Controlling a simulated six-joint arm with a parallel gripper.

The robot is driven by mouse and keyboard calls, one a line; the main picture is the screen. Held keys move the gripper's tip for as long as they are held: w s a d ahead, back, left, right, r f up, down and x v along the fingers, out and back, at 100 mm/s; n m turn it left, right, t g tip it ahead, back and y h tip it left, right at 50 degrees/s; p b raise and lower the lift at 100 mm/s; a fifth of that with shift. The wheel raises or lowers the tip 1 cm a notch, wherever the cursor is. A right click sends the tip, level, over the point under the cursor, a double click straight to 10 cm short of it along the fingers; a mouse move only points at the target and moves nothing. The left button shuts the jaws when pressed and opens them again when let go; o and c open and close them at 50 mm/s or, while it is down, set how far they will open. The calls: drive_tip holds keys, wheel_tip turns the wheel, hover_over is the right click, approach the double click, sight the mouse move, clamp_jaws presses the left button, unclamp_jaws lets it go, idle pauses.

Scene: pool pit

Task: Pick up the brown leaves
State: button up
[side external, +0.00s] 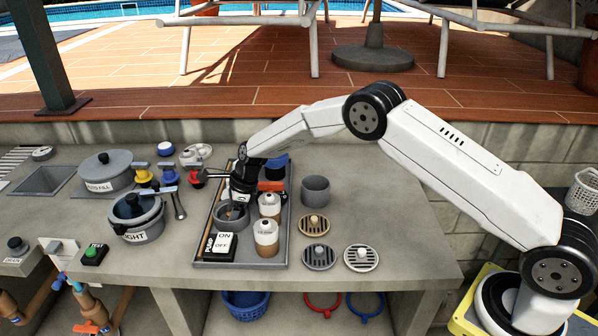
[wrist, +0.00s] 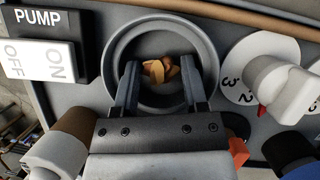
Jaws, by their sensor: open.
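The brown leaves (wrist: 160,69) lie as a small clump inside a round grey cup (wrist: 204,45), seen in the wrist view. In the side external view the cup (side external: 231,218) stands in the tray, and the leaves are mostly hidden by my gripper. My gripper (wrist: 160,80) is open, with one dark finger on each side of the leaves. The fingers reach over the cup's near rim. I cannot tell whether they touch the leaves.
The tray (side external: 284,236) also holds a pump ON/OFF switch (side external: 221,244) and white-topped bottles or knobs (side external: 266,238) close beside the cup. Another grey cup (side external: 315,190) and round drain grates (side external: 318,257) stand to the right. The counter's right part is clear.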

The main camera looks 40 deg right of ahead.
idle(0.3)
clamp_jaws()
idle(0.5)
